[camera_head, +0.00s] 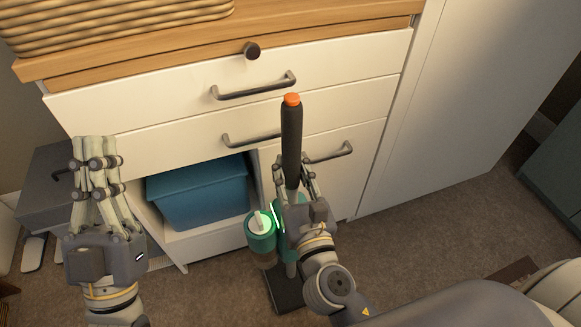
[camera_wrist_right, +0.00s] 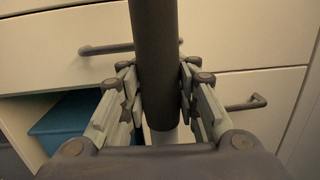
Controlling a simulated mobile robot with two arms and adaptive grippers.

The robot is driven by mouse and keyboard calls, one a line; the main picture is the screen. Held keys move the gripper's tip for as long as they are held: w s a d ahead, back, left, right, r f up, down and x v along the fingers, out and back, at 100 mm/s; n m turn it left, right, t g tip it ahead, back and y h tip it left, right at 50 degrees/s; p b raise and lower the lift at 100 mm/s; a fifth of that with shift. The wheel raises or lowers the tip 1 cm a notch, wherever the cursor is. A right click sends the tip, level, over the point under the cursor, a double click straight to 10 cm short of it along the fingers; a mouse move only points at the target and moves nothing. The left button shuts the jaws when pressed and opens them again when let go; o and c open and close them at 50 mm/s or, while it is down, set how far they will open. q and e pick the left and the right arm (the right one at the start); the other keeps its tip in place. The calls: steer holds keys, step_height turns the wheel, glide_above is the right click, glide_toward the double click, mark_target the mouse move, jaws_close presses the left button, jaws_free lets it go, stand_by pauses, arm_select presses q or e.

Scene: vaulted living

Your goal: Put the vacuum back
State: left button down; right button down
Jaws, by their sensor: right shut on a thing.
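The vacuum (camera_head: 291,140) stands roughly upright in front of the cabinet, with a dark handle, an orange top, a teal body and a dark floor head (camera_head: 285,292). My right gripper (camera_head: 295,185) is shut around the lower part of the dark handle. In the right wrist view the handle (camera_wrist_right: 155,50) runs between the two fingers of the gripper (camera_wrist_right: 160,105). My left gripper (camera_head: 95,150) is raised at the left, away from the vacuum and in front of the grey box; I cannot tell how far its fingers are apart.
A white drawer cabinet (camera_head: 180,100) with dark handles stands close behind the vacuum. A blue bin (camera_head: 200,192) sits in its open lower space. A grey box (camera_head: 45,190) is at the left, and a tall white panel (camera_head: 440,130) at the right.

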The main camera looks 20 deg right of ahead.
steer(key=shift+r, duration=0.2)
steer(key=c, duration=1.2)
jaws_free()
steer(key=shift+f, duration=0.2)
